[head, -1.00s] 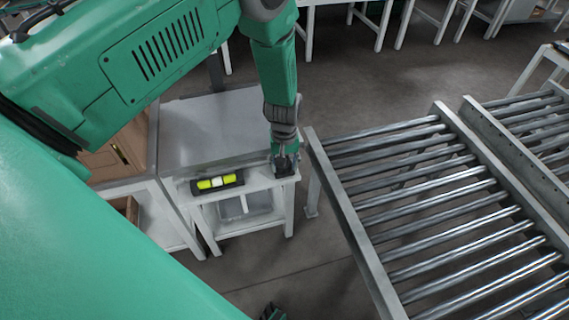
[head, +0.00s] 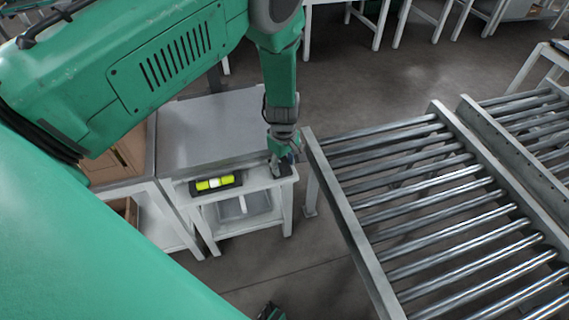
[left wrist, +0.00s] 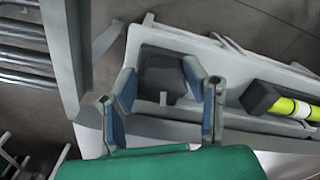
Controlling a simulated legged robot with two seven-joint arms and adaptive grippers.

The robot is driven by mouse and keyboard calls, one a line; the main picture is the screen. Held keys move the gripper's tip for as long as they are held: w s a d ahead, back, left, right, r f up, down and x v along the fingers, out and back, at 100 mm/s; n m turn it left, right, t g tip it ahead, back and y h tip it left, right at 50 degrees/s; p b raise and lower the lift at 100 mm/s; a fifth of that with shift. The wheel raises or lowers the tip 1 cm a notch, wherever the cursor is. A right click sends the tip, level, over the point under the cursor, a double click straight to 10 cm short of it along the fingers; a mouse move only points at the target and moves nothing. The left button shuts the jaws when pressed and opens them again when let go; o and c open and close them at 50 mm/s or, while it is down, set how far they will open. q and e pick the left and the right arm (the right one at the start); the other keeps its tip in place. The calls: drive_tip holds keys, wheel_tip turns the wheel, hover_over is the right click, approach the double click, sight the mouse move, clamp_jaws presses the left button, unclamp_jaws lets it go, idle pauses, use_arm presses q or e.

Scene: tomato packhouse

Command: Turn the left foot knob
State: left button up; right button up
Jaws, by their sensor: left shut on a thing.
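The left foot knob (left wrist: 163,74) is a dark grey, angular piece at the corner of a small white stand. My left gripper (left wrist: 164,98) points down over it, its two blue-padded fingers on either side, shut on it. In the head view my left gripper (head: 279,166) is at the right end of the stand's top, and the knob is mostly hidden by it. The level also shows in the left wrist view (left wrist: 290,106).
A grey metal table (head: 210,128) stands behind the small stand (head: 255,184). A roller conveyor (head: 350,225) is close on the right, its side rail near my left gripper. A grey bin (head: 240,207) sits under the stand's top. Open floor lies in front.

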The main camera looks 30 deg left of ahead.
sight(282, 163)
use_arm(q)
drive_tip(key=shift+w+a+r, duration=0.2)
drive_tip(key=shift+w+a, duration=0.1)
drive_tip(key=shift+a, duration=0.05)
drive_tip(key=o, duration=1.2)
drive_tip(key=shift+s+f, duration=0.15)
wheel_tip(282, 163, up, 12)
drive_tip(key=shift+f, duration=0.1)
drive_tip(key=shift+c, duration=0.2)
